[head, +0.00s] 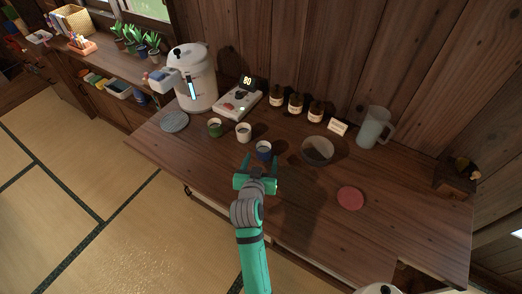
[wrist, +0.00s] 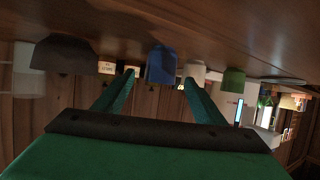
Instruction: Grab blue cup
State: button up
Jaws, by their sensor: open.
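The blue cup (head: 264,150) stands upright on the wooden table in the head view, near its middle. My gripper (head: 260,163) is open and empty just in front of it, low over the table and pointing at the cup. In the wrist view, which is upside down, the blue cup (wrist: 161,65) shows between the two green fingertips of my gripper (wrist: 158,80). I see no finger touching the cup. Whether the tips reach past its near side, I cannot tell.
A white cup (head: 243,133) and a green cup (head: 215,128) stand left of the blue cup. A dark bowl (head: 317,150) is to its right, and a red disc (head: 350,198) lies front right. Several brown bottles (head: 296,103) stand behind.

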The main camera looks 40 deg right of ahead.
aim_at(263, 155)
jog(key=x, duration=0.2)
jog(key=shift+w, duration=0.35)
jog(key=shift+d+f, duration=0.2)
jog(key=shift+d, duration=0.2)
jog(key=x, duration=0.4)
jog(key=shift+w+a+f, duration=0.15)
jog(key=shift+w+f, duration=0.05)
jog(key=shift+f, duration=0.05)
jog(key=c, duration=1.2)
